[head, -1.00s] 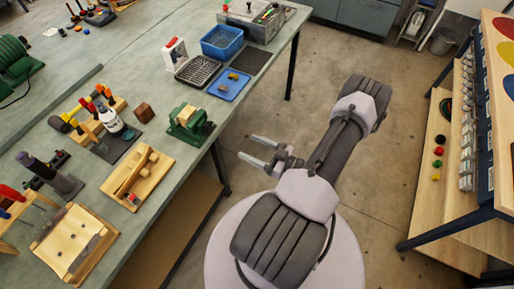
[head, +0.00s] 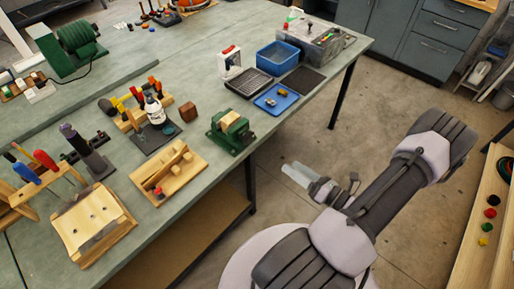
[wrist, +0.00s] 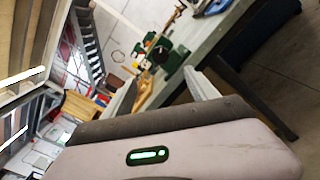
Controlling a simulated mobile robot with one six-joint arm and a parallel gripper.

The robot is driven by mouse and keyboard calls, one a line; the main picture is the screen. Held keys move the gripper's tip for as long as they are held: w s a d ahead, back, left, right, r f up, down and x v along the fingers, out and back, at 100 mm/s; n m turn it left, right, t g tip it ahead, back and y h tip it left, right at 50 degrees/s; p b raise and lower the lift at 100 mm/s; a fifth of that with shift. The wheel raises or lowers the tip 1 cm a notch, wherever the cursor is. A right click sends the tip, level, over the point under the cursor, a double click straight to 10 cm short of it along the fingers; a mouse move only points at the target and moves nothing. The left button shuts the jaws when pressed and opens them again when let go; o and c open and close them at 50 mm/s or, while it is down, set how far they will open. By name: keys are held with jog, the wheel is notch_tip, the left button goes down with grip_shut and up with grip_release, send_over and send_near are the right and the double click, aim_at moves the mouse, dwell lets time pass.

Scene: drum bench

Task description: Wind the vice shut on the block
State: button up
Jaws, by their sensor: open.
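The green vice (head: 230,134) stands at the bench's near edge. A pale wooden block (head: 230,119) sits at the top of the vice, seemingly between its jaws; how tightly it is held cannot be told. The vice handle is not clear in the head view. My gripper (head: 290,169) is open and empty, out over the floor to the right of the vice and apart from it. In the wrist view the green vice (wrist: 174,56) shows beyond my open fingers, near the bench edge.
A dark brown cube (head: 189,111) lies left of the vice. A blue tray (head: 277,98) is behind it, and a wooden jig (head: 168,172) stands in front-left. The floor (head: 300,140) beside the bench is clear.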

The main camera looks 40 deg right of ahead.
jog(key=n, duration=0.4)
jog(key=n+b, duration=0.3)
jog(key=b, duration=0.1)
send_near(251, 138)
jog(key=w, duration=0.8)
jog(key=shift+w+a, duration=0.3)
jog(key=shift+a, duration=0.1)
jog(key=shift+c, duration=0.2)
jog(key=c, duration=1.3)
jog(key=shift+p, duration=0.35)
